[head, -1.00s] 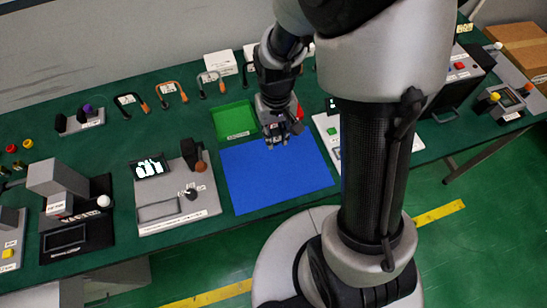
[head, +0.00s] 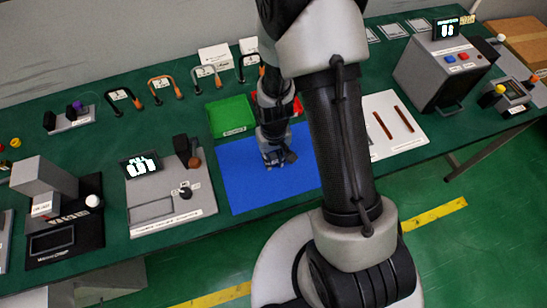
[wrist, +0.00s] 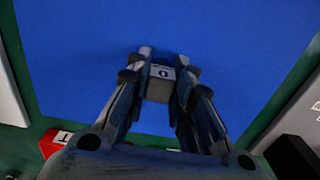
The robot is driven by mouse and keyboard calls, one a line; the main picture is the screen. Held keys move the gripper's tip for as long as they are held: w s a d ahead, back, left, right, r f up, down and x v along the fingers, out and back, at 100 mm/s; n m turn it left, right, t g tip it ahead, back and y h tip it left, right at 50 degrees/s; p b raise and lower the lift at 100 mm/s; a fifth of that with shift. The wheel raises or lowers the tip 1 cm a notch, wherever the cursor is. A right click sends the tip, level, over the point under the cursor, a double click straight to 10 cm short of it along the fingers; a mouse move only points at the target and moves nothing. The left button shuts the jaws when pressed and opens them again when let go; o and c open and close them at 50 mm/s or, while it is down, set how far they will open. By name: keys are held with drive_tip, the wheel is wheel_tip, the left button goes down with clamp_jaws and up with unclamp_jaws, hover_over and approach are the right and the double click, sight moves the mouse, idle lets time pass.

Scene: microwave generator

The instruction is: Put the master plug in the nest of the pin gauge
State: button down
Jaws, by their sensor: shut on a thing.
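My gripper (head: 275,161) is over the blue mat (head: 245,192) in the head view. In the wrist view my gripper (wrist: 165,62) is shut on a small grey block (wrist: 158,91) with a white label marked with a dark character. I cannot tell from its look whether this block is the master plug. A grey station (head: 202,212) with a lit display, a dark upright and a small lever stands left of the mat. I cannot tell whether it is the pin gauge, and no nest is clear to me.
A green tray (head: 231,116) and a partly hidden red tray (head: 264,103) lie behind the mat. A dark press-like machine (head: 55,215) stands at left, a grey box machine (head: 445,72) at right. Several handles stand along the back. The mat around my gripper is bare.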

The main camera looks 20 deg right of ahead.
drive_tip(key=shift+r, duration=0.15)
drive_tip(key=c, duration=1.8)
unclamp_jaws()
drive_tip(key=shift+f, duration=0.2)
drive_tip(key=shift+c, duration=0.2)
drive_tip(key=o, duration=0.4)
